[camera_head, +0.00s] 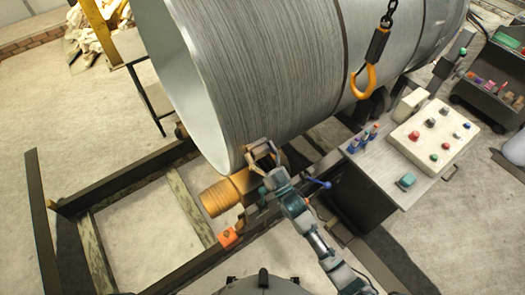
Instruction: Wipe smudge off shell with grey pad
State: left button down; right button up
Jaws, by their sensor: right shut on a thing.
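The shell (255,75) is a large grey metal cylinder with an open, pale end at the left. It lies across the top of the head view. My right gripper (262,153) is at the shell's lower side, close to its open rim. It is shut on the grey pad, which is small and mostly hidden by the fingers. I cannot tell whether the pad touches the shell. No smudge can be made out on the shell. My left gripper is not in view.
An orange motor-like cylinder (220,196) sits below the gripper on a dark steel frame (130,178). An orange hook (368,82) hangs before the shell. A control box (432,135) stands on a grey bench (385,172) at right. A tool cart (492,85) is farther right.

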jog(key=shift+s+d+p, duration=0.35)
jog(key=shift+s+p, duration=0.05)
jog(key=shift+s, duration=0.1)
jog(key=shift+s+d+f+p, duration=0.1)
jog(key=shift+s+d+p, duration=0.35)
jog(key=shift+s+d, duration=0.4)
jog(key=shift+s+d+f+p, duration=0.1)
jog(key=shift+s+d+p, duration=0.4)
jog(key=shift+s, duration=0.55)
jog(key=shift+s+d+p, duration=0.6)
jog(key=shift+s+d, duration=0.3)
jog(key=shift+s, duration=0.3)
